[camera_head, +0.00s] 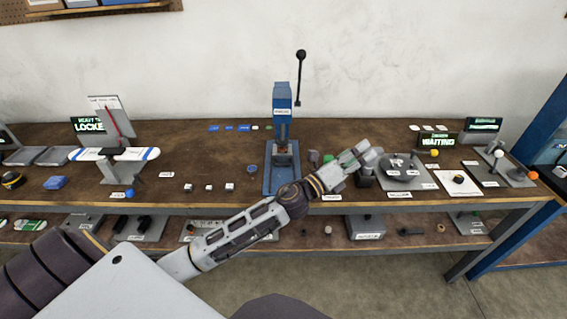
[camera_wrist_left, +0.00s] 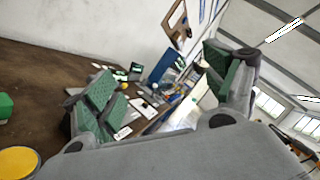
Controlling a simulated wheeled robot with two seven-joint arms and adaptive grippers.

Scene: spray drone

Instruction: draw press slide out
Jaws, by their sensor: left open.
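The blue press (camera_head: 282,125) stands upright on the bench at the middle of the head view, with a black-knobbed lever (camera_head: 300,78) raised beside its top. Its blue base (camera_head: 283,180) runs toward the front edge, and a small brownish part sits under the column. How far any slide is out, I cannot tell. My left gripper (camera_head: 366,154) is to the right of the press, apart from it, over the bench. In the left wrist view the green-padded fingers (camera_wrist_left: 160,88) are wide apart with nothing held between them. My right gripper is not in view.
The wooden bench (camera_head: 220,150) carries a grey round fixture (camera_head: 402,172) right of my gripper and a balance-like stand (camera_head: 110,160) at left. Small white blocks lie left of the press. A green block (camera_wrist_left: 5,105) and yellow disc (camera_wrist_left: 18,162) show in the wrist view.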

